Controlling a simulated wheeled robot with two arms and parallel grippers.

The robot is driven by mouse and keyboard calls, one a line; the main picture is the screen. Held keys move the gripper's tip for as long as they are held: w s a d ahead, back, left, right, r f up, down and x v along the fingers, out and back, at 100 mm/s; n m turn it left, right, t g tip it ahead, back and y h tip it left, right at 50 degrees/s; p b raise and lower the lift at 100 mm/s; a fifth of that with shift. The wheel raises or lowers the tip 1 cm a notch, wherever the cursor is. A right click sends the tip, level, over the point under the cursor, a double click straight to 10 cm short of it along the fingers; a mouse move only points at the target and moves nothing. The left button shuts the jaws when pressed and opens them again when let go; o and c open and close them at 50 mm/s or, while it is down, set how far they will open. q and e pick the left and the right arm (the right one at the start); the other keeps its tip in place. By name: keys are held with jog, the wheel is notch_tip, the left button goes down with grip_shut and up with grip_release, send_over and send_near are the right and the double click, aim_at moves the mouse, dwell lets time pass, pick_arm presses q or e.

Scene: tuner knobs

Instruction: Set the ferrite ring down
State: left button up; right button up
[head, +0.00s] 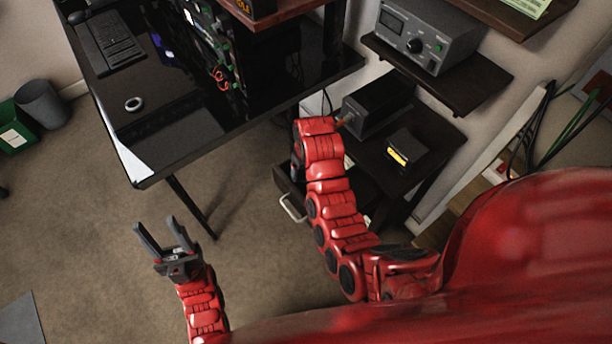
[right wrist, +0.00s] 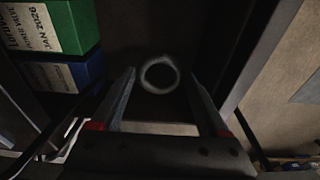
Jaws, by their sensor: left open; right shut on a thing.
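A grey ferrite ring (right wrist: 147,84) is between the two fingers of my right gripper (right wrist: 163,75) in the right wrist view, over a dark surface. The gripper is shut on it; whether the ring also touches what is below cannot be told. In the head view the right hand is mostly hidden by its own arm, beside the desk and above a drawer (head: 284,184) with a pale handle. My left gripper (head: 155,231) is open and empty above the carpet, left of the desk leg.
A pale ring-shaped thing (head: 134,104) lies on the black desk (head: 185,146) near a keyboard (head: 110,42). Green (right wrist: 62,24) and blue (right wrist: 66,74) labelled boxes stand left of my right gripper. A shelf (head: 440,78) holds a grey instrument (head: 424,38). Carpet is open at lower left.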

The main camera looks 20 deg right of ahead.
notch_tip(320, 180, down, 2)
jog(key=shift+s+f, duration=0.15)
jog(key=shift+f, duration=0.2)
jog(key=shift+f, duration=0.1)
jog(key=o, duration=1.2)
jog(key=shift+c, duration=0.2)
